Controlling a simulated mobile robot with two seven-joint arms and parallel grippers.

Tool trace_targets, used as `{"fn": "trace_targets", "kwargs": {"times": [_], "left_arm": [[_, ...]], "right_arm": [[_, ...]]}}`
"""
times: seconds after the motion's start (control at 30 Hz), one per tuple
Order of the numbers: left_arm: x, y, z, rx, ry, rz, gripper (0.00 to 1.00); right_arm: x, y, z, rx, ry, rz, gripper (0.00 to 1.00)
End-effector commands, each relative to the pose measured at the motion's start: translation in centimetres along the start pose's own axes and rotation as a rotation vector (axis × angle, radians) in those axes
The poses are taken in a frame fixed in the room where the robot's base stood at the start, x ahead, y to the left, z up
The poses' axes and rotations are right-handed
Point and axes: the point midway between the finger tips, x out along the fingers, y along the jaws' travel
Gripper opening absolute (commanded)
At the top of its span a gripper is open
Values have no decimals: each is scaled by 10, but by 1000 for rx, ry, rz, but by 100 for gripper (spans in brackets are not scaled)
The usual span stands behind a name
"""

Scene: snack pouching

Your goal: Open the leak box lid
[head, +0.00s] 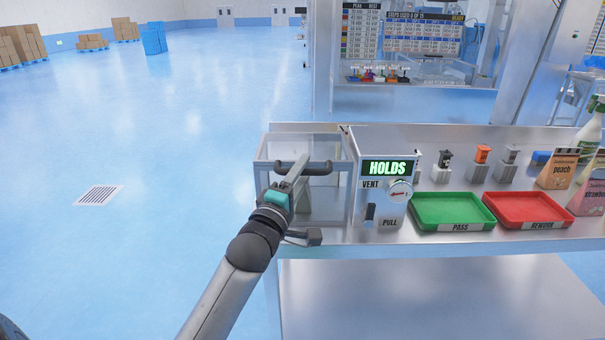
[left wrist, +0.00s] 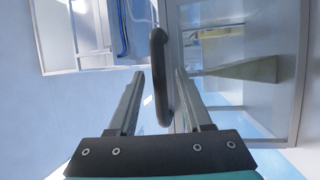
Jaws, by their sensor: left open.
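The leak box (head: 335,205) is a clear-walled box with a grey frame at the left end of the steel bench. Its lid looks shut and carries a dark bar handle (head: 319,168). My left gripper (head: 297,171) is open at the handle. In the left wrist view, the handle (left wrist: 159,62) runs between the two open fingers of my left gripper (left wrist: 158,75), nearer the right finger; I cannot tell if it touches. My arm hides part of the box front. My right gripper is not in view.
Right of the box stands a panel (head: 366,205) reading HOLDS, with a VENT dial (head: 400,191) and PULL lever (head: 370,214). Beyond are a green PASS tray (head: 420,222), a red REWORK tray (head: 560,219) and a peach pouch (head: 559,170). Open floor lies left.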

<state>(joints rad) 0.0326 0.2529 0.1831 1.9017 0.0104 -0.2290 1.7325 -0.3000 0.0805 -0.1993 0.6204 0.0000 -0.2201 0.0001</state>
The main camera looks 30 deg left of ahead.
Motion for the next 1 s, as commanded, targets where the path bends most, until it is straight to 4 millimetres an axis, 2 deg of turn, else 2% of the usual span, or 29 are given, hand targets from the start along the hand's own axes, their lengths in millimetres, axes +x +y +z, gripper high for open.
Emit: {"fn": "trace_targets", "kwargs": {"times": [0.37, 0.8, 0.83, 1.0], "left_arm": [[5, 0, 0, 0, 0, -1, 50], [5, 0, 0, 0, 0, 0, 2], [5, 0, 0, 0, 0, -1, 0], [5, 0, 0, 0, 0, -1, 0]], "right_arm": [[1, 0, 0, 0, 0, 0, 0], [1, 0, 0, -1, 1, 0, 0], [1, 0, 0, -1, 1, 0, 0], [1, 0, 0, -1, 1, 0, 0]]}}
